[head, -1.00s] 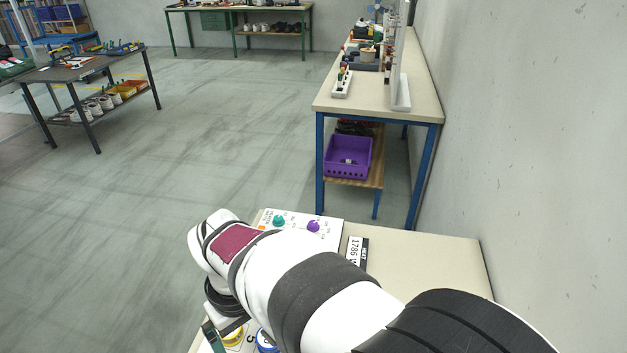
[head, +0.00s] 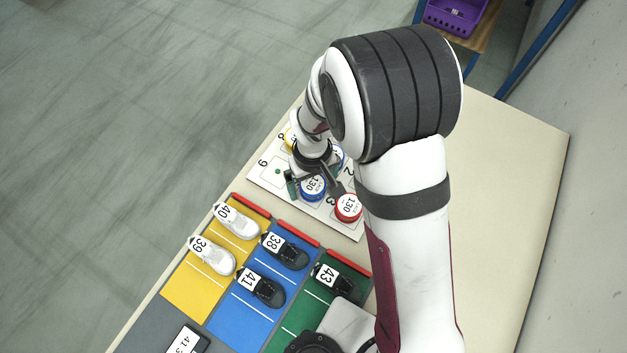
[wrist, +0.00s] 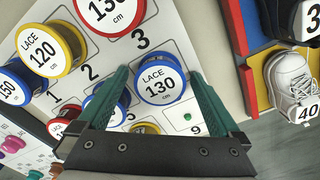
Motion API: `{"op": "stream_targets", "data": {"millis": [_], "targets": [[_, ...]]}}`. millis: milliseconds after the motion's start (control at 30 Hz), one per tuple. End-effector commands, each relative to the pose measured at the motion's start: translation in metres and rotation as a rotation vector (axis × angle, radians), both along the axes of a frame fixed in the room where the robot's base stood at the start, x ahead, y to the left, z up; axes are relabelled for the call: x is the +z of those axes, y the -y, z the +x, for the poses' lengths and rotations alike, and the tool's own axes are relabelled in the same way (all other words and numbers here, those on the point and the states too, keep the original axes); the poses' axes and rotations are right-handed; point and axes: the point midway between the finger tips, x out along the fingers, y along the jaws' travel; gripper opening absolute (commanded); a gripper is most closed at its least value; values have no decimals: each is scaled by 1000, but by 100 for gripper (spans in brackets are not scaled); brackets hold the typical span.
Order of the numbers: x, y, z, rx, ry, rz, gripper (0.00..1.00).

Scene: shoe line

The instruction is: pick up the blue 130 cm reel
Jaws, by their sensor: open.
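The blue 130 cm reel (wrist: 160,84) stands on a white numbered board (wrist: 175,45), its white "LACE 130" label facing up. It also shows in the head view (head: 313,189), close below my gripper (head: 310,182). In the wrist view my gripper (wrist: 158,74) is open, with one green finger on each side of the blue reel. I cannot tell whether the fingers touch it or how far down they reach. A red 130 cm reel (head: 348,207) stands just to the right in the head view and at the top of the wrist view (wrist: 108,12).
Several numbered shoes, such as white shoe 40 (head: 238,222), lie on coloured lanes nearby. The pale bench (head: 500,190) is bare at the right.

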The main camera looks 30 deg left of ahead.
Motion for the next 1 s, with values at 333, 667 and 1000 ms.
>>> {"op": "stream_targets", "data": {"millis": [333,667,1000], "targets": [[1,0,0,0,0,0,44],[1,0,0,0,0,0,15],[35,-1,1,0,3,3,15]]}}
